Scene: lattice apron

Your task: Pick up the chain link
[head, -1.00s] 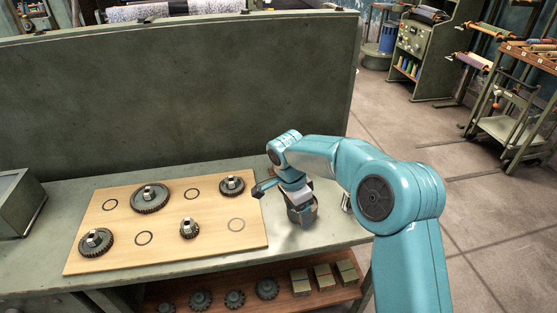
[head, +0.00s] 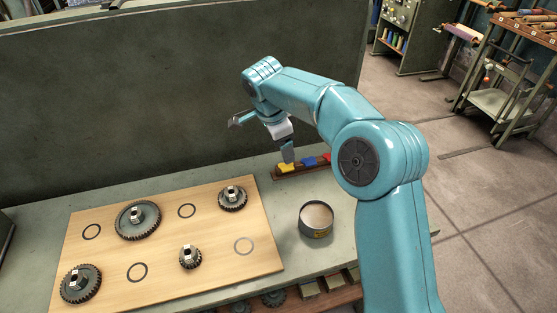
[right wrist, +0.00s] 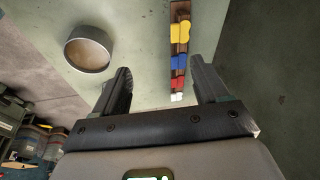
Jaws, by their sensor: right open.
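I cannot make out a chain link in either view. My right gripper (head: 262,136) is open and empty, raised above the bench near the back panel. In the right wrist view its two fingers (right wrist: 160,72) are spread apart with nothing between them. Past the fingertips lies a narrow wooden rack (head: 300,173) with yellow, blue and red pieces; in the right wrist view a white piece (right wrist: 177,97) shows at its near end. A round tin (head: 316,217) stands on the bench in front of the rack; it also shows in the right wrist view (right wrist: 90,48). My left gripper is not in view.
A wooden board (head: 215,225) with several dark gears and black ring marks lies on the bench at left. A tall green panel (head: 130,100) closes the bench's back. A lower shelf (head: 345,291) carries gears and small blocks. Bare bench surrounds the tin.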

